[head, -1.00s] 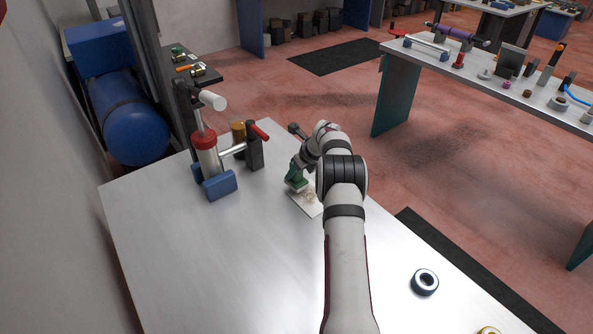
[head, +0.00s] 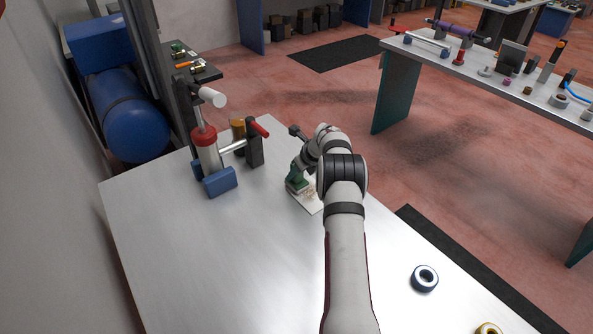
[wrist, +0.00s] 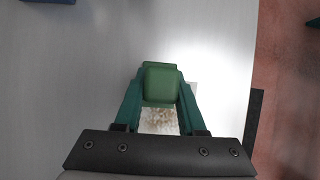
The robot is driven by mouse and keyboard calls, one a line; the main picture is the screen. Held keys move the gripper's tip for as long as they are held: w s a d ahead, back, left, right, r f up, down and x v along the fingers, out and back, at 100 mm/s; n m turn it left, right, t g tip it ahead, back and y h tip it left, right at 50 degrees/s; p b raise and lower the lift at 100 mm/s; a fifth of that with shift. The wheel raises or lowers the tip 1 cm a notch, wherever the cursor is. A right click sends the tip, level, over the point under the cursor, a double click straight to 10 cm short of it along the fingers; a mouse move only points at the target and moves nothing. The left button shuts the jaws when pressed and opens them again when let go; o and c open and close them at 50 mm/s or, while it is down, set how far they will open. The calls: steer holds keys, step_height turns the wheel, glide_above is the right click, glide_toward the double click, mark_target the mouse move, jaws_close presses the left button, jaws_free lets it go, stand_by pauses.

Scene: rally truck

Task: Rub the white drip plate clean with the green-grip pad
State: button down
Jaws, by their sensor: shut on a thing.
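The white drip plate (head: 309,203) lies flat on the metal bench, partly hidden under my arm and gripper in the head view. Brownish speckled dirt shows on it, also in the wrist view, where the plate (wrist: 160,121) appears between my fingers. My gripper (wrist: 160,92) is shut on the green grip of the pad (wrist: 162,82). In the head view the pad (head: 296,181) is at the plate's left far end. The pad's underside is hidden, so I cannot tell for sure whether it touches the plate.
A red-and-white pump-like device (head: 207,150) with blue feet stands left of the plate. A dark block with a red handle (head: 255,148) is beside it. A dark blue ring (head: 425,279) lies at the right. The bench's left and front area is clear.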

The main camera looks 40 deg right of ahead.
mark_target(301, 180)
steer(key=s, duration=0.3)
steer(key=shift+r, duration=0.15)
steer(key=shift+s+f, duration=0.2)
steer(key=shift+s, duration=2.15)
steer(key=shift+w, duration=4)
steer(key=shift+d, duration=1.3)
steer(key=shift+s, duration=4.05)
steer(key=shift+r, duration=0.15)
steer(key=shift+w, duration=4.05)
